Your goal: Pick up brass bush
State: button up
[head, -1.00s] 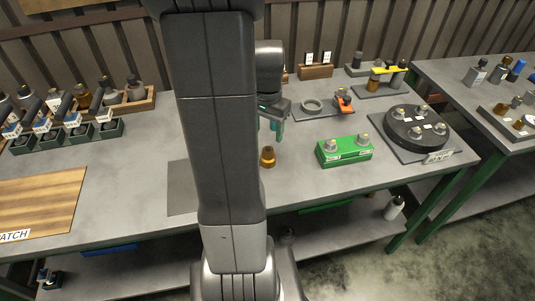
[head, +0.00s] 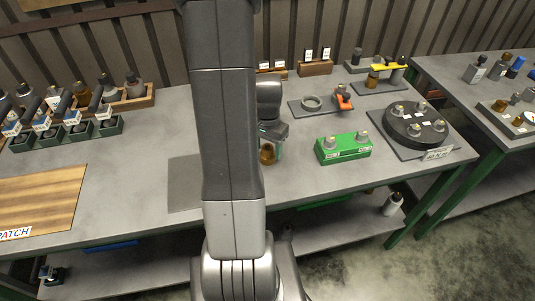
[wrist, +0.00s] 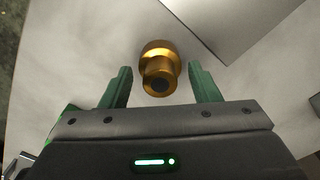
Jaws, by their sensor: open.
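The brass bush (head: 268,154) stands on the grey workbench, just right of my arm in the head view. In the wrist view the brass bush (wrist: 160,68) is gold-coloured, with a wide flange, a narrower neck and a dark hole in its end. My gripper (wrist: 161,84) is open, its two green fingers on either side of the bush with a gap at each side. In the head view my gripper (head: 268,146) is low over the bush and partly hides it.
A green block with metal fittings (head: 343,148) stands to the right of the bush. Behind it is a tray (head: 320,104) with a ring and an orange clamp. A round black fixture (head: 415,126) is farther right. A flat grey plate (head: 185,185) lies left of my arm.

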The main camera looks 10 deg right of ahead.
grip_shut()
